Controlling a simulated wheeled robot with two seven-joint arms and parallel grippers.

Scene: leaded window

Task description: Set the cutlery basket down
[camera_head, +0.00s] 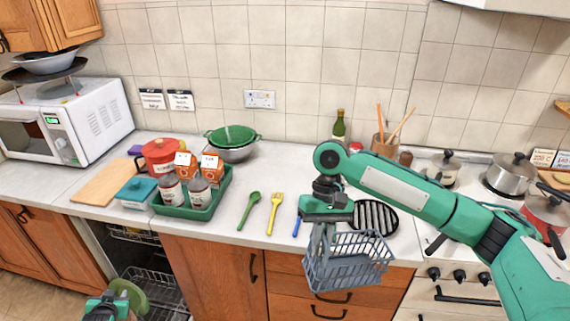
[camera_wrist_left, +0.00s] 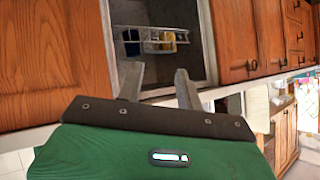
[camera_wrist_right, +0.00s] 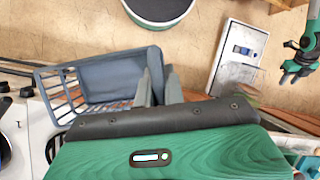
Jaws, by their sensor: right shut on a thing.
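The cutlery basket (camera_head: 350,272) is a grey-blue plastic lattice basket, empty as far as I can see. My right gripper (camera_head: 326,222) is shut on its upright handle and holds it up, overlapping the counter's front edge and drawers in the head view. In the right wrist view the basket (camera_wrist_right: 95,82) hangs to the left of the fingertips (camera_wrist_right: 158,85). My left gripper (camera_wrist_left: 158,82) is open and empty, low in front of the dishwasher (camera_wrist_left: 205,50). In the head view, the left gripper is partly cut off at the bottom left.
The dishwasher is open, with wire racks (camera_head: 150,285) visible. The counter holds a green spoon (camera_head: 249,210), yellow fork (camera_head: 275,212), black round trivet (camera_head: 375,217) and green tray (camera_head: 185,210) of jars. The hob with pans (camera_head: 510,175) is right.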

